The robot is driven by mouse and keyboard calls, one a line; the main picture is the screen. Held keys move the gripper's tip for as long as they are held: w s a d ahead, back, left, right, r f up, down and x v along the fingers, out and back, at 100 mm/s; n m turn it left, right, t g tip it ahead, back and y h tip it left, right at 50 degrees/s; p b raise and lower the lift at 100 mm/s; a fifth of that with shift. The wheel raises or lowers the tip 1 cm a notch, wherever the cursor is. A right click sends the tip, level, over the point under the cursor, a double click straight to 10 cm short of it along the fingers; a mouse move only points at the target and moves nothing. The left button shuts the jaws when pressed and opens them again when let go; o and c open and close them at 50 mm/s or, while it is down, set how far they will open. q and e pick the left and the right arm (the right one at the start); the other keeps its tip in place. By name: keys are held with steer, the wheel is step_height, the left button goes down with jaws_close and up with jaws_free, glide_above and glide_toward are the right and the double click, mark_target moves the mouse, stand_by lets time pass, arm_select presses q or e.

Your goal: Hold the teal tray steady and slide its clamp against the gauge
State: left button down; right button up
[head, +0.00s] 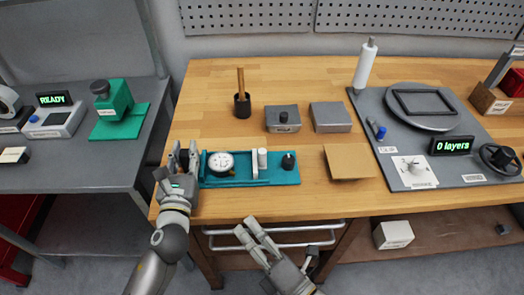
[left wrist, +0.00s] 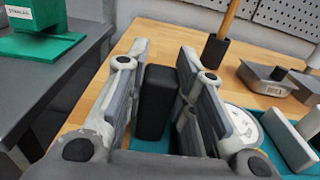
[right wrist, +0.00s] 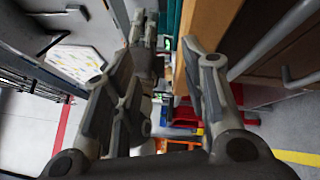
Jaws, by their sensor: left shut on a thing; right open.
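The teal tray (head: 225,182) lies on the wooden workbench near its front left edge. A round white gauge (head: 221,162) sits in its left part. To the gauge's right stand a pale upright clamp plate (head: 255,166), a white cylinder (head: 262,158) and a black knob (head: 288,161). My left gripper (head: 184,157) is at the tray's left end, shut on the black block handle (left wrist: 154,102), which stands between its fingers in the left wrist view. The gauge (left wrist: 243,121) is partly hidden there by a finger. My right gripper (head: 256,238) is open and empty, below the bench's front edge.
Behind the tray are a black cup with a wooden-handled tool (head: 242,104) and two grey blocks (head: 283,119). A tan board (head: 348,161) lies to the tray's right. A drawer handle (head: 275,244) is near my right gripper.

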step_height(320, 180, up, 4)
steer(key=n, duration=0.3)
steer(key=n+t+h, duration=0.2)
steer(key=n+h, duration=0.5)
steer(key=n, duration=0.1)
glide_toward(263, 156)
steer(key=shift+s+d, duration=0.15)
steer(key=shift+s, duration=0.2)
steer(key=shift+w+r, duration=0.1)
steer(key=shift+w, duration=0.4)
steer(key=x, duration=1.1)
jaws_close()
